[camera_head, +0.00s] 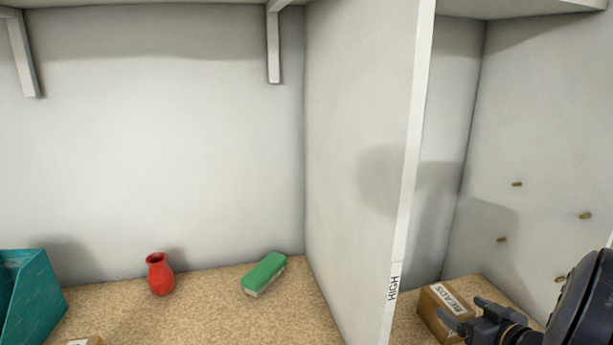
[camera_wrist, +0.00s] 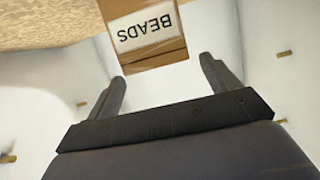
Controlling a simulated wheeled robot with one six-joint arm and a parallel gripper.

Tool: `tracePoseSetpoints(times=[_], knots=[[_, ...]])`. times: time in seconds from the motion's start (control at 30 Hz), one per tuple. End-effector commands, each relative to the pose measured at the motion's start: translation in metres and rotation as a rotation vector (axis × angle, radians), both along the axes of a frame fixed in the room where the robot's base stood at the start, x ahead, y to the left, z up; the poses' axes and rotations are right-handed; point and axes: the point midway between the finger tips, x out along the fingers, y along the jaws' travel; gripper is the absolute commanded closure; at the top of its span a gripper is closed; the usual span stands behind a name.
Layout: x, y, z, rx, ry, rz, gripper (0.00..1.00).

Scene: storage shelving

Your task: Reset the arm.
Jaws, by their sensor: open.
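My gripper (camera_head: 461,318) is at the lower right in the head view, inside the right compartment. In the wrist view my gripper (camera_wrist: 164,78) has its two fingers spread apart with nothing between them. A cardboard box labelled BEADS (camera_head: 436,312) stands on the shelf just beyond the fingers. In the wrist view the BEADS box (camera_wrist: 146,57) appears upside down, ahead of the fingertips. I cannot tell whether the fingers touch it. The arm hides part of the box's surroundings in the head view.
A white divider (camera_head: 365,150) marked HIGH separates the compartments. In the left one are a red vase (camera_head: 160,275), a green-topped block (camera_head: 264,272) and a teal bin (camera_head: 35,295). Wooden pegs (camera_head: 585,216) stick out of the right wall. A shelf board (camera_head: 520,8) is overhead.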

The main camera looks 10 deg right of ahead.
Motion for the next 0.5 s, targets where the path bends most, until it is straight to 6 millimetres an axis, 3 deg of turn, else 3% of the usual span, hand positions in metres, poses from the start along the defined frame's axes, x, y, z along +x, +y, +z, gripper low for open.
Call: tracePoseSetpoints(times=[0.33,0.4,0.5], knots=[[0.057,0.009,-0.023,0.002,0.001,0.003,0.17],[0.054,0.007,-0.005,-0.003,-0.003,0.000,0.17],[0.054,0.007,0.003,-0.001,-0.002,-0.001,0.17]])
